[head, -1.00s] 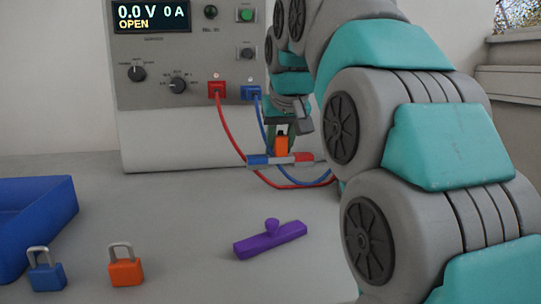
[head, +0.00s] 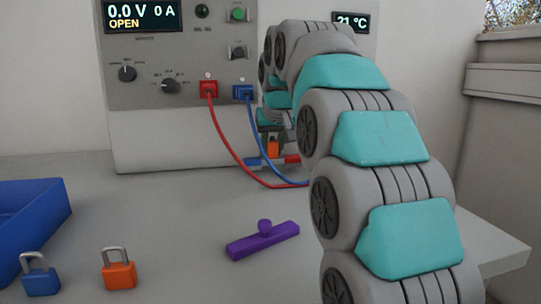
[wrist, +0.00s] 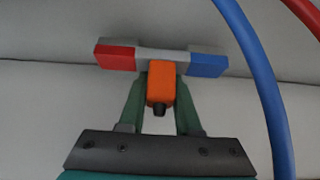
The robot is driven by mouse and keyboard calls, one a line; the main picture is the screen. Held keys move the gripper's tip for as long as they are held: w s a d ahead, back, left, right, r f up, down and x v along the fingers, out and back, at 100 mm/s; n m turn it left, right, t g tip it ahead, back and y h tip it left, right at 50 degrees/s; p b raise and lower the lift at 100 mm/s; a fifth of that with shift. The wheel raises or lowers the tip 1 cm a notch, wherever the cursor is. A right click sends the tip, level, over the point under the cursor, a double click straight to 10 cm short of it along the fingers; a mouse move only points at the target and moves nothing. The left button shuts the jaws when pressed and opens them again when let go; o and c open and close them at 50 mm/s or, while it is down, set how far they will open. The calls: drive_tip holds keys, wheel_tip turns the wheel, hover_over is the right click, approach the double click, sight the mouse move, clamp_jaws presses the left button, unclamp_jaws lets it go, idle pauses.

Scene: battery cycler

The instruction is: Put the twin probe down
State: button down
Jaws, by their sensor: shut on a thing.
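The twin probe has an orange grip (wrist: 161,82) and a grey crossbar with a red end (wrist: 115,57) and a blue end (wrist: 208,64). My gripper (wrist: 161,95) is shut on the orange grip, with a green finger on either side in the wrist view. In the head view the probe's orange grip (head: 273,147) and red end (head: 292,160) show low in front of the cycler. My arm and the cables partly cover it there. I cannot tell whether it touches the table.
The battery cycler (head: 150,100) stands at the back, its screen reading 0.0 V, 0 A, OPEN. Red (head: 228,140) and blue cables (head: 262,140) hang from its plugs. A purple bar with a knob (head: 262,240), blue (head: 40,280) and orange padlocks (head: 118,275) and a blue tray (head: 35,230) lie nearer.

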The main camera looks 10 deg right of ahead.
sight(273, 141)
drive_tip(key=shift+f, duration=0.55)
drive_tip(key=shift+f, duration=0.15)
drive_tip(key=c, duration=0.6)
unclamp_jaws()
drive_tip(key=v, duration=1)
drive_tip(key=shift+r, duration=0.4)
drive_tip(key=shift+v, duration=0.8)
drive_tip(key=shift+s, duration=0.15)
